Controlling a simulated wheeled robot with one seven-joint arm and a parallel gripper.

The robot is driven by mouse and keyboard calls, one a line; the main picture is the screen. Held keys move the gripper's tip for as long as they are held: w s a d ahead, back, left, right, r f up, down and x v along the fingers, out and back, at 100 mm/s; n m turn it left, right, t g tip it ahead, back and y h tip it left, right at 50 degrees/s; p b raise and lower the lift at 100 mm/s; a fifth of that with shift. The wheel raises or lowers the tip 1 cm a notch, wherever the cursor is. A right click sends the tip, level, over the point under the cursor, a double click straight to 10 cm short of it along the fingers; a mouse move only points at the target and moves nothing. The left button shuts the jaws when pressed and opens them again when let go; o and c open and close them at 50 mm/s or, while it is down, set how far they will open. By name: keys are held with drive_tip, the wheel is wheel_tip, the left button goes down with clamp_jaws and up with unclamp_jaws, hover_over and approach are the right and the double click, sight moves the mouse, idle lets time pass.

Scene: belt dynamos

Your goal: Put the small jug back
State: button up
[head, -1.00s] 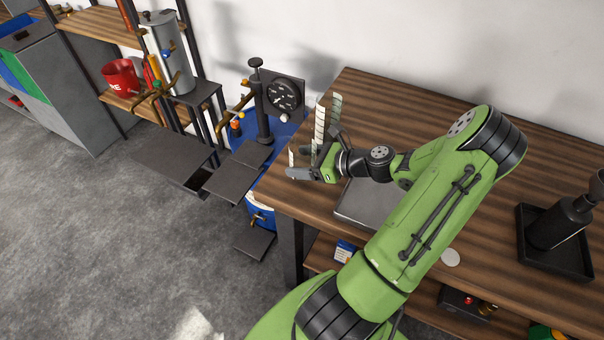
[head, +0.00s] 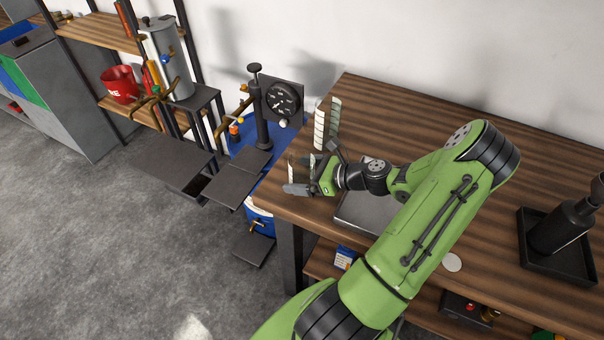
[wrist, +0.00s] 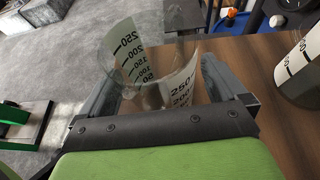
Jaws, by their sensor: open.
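The small jug (wrist: 128,48) is clear, with white strips marked 50 to 250. In the wrist view it stands between the two fingers of my open gripper (wrist: 160,68). I cannot tell whether either finger touches it. In the head view the small jug (head: 293,168) is partly hidden by my gripper (head: 312,170) at the left end of the wooden bench (head: 400,115). A larger graduated jug (head: 321,122) stands just behind my gripper, and it also shows at the right edge of the wrist view (wrist: 302,75).
A grey plate (head: 362,212) lies on the bench beside my arm. A black tray (head: 575,262) with a dark tool stands at the right. Left of the bench are a gauge (head: 284,99), a blue drum (head: 243,150) and dark steps. The bench's back middle is clear.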

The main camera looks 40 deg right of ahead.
drive_tip(key=p+v, duration=0.2)
drive_tip(key=v, duration=1)
drive_tip(key=shift+r, duration=0.1)
